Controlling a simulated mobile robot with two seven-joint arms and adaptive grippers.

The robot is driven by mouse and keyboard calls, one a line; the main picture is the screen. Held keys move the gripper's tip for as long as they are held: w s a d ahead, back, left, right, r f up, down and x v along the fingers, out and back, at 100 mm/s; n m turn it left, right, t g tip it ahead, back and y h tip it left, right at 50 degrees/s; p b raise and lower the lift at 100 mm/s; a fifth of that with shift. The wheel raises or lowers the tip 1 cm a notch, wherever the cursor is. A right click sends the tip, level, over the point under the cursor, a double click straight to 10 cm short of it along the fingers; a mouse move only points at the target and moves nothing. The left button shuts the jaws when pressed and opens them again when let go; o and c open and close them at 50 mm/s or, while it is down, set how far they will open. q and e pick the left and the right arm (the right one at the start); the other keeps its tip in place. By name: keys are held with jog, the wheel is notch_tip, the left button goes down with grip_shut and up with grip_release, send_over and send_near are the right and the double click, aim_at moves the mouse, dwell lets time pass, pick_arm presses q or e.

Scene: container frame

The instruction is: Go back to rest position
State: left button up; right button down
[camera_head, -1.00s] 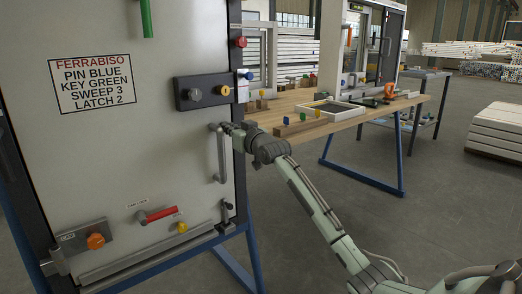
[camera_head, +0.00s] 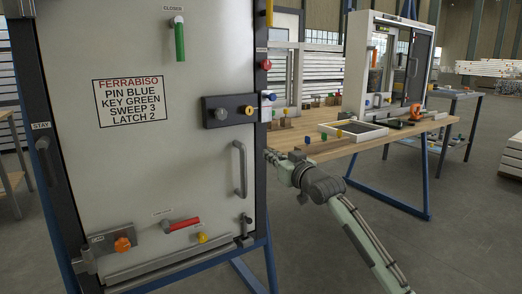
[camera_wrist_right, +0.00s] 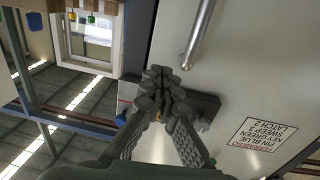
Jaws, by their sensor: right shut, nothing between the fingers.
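My right gripper (camera_head: 272,158) is to the right of the white door panel (camera_head: 150,165), apart from the grey pull handle (camera_head: 239,168). In the right wrist view its fingers (camera_wrist_right: 162,82) are together with nothing between them. The handle also shows in that view (camera_wrist_right: 198,35), beyond the fingers and off to the right. The right arm reaches in from the lower right in the head view. My left gripper is not in view.
The panel carries a lock block (camera_head: 229,111), a green lever (camera_head: 179,40), a red lever (camera_head: 183,224) and an orange knob (camera_head: 122,244). A wooden workbench (camera_head: 300,137) with parts stands behind my right arm. Grey floor (camera_head: 460,225) at the right is clear.

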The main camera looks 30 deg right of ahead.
jog(key=s+a+f+g+p, duration=0.15)
jog(key=s+f, duration=0.25)
jog(key=f, duration=0.4)
jog(key=s+a+f+n+g, duration=0.1)
jog(key=s+a+f+g, duration=0.25)
jog(key=f, duration=0.45)
jog(key=s+a+f+g+p, duration=0.1)
jog(key=s+a+f+g, duration=0.1)
jog(key=s+f, duration=0.45)
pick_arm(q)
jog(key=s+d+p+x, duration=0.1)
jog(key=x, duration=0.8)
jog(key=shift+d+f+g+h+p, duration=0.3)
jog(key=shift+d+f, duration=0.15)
pick_arm(e)
jog(key=s+a+f+g, duration=0.4)
jog(key=s+f, duration=0.6)
jog(key=s, duration=0.2)
jog(key=s+a+f+n+g, duration=0.1)
jog(key=s+a+f+g, duration=0.3)
jog(key=s+f, duration=0.6)
jog(key=s, duration=0.3)
jog(key=shift+a, duration=0.4)
